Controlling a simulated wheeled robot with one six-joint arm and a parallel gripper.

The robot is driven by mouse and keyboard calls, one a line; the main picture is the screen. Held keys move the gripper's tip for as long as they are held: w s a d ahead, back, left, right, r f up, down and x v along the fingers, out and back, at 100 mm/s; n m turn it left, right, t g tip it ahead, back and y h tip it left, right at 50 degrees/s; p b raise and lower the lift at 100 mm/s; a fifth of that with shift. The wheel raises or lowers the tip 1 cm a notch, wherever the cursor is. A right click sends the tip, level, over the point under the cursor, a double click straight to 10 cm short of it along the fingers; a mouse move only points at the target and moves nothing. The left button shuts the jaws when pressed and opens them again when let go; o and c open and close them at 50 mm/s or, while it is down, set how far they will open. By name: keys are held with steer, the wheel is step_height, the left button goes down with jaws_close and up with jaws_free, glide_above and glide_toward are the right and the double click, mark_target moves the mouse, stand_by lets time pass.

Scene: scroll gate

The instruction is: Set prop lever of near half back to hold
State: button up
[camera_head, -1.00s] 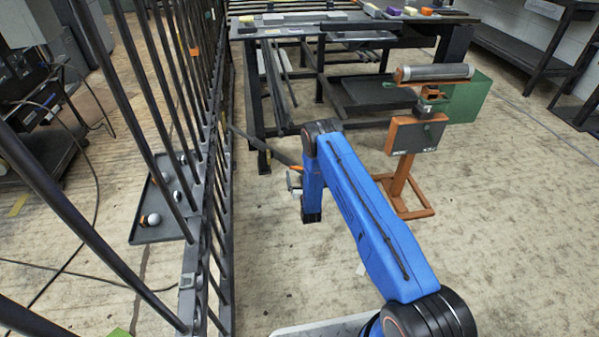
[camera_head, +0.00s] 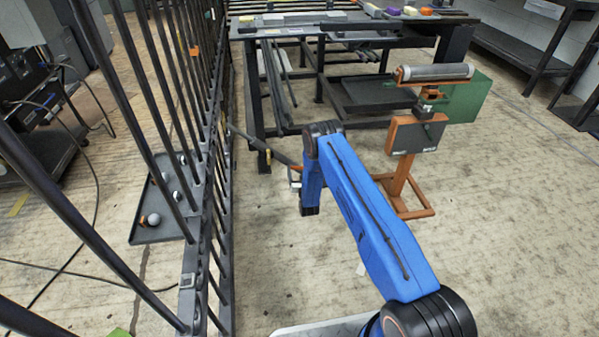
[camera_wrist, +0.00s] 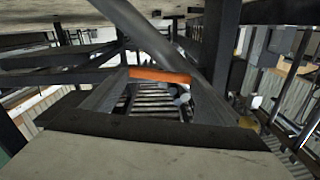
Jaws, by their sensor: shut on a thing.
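The prop lever (camera_head: 261,143) is a dark grey rod. It runs from the barred gate (camera_head: 189,275) at the left, slanting down and right to my gripper (camera_head: 294,178). My gripper hangs at the end of the blue arm, shut on the lever's orange grip, which is mostly hidden there. In the wrist view the orange grip (camera_wrist: 159,75) lies crosswise between the jaws of my gripper (camera_wrist: 160,88), and the grey rod (camera_wrist: 150,32) slants across above. The lever's pivot and any hold notch cannot be made out.
A dark workbench (camera_head: 340,40) with a lower shelf stands beyond the lever. An orange stand (camera_head: 402,180) with a roller and green box is to the right. A tray (camera_head: 160,230) with several balls lies behind the gate bars.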

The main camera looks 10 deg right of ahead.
steer(key=shift+f+m, duration=0.15)
steer(key=shift+m, duration=0.15)
steer(key=shift+a+f+m, duration=0.55)
steer(key=shift+f+m, duration=0.1)
steer(key=shift+m, duration=1.9)
steer(key=shift+a+f+m, duration=0.6)
steer(key=shift+f+m, duration=0.05)
steer(key=shift+m, duration=1.85)
steer(key=shift+a+f+m, duration=0.55)
steer(key=shift+f+m, duration=0.1)
steer(key=shift+m, duration=1.9)
steer(key=o, duration=1.5)
steer(key=shift+a, duration=0.1)
steer(key=shift+s, duration=0.1)
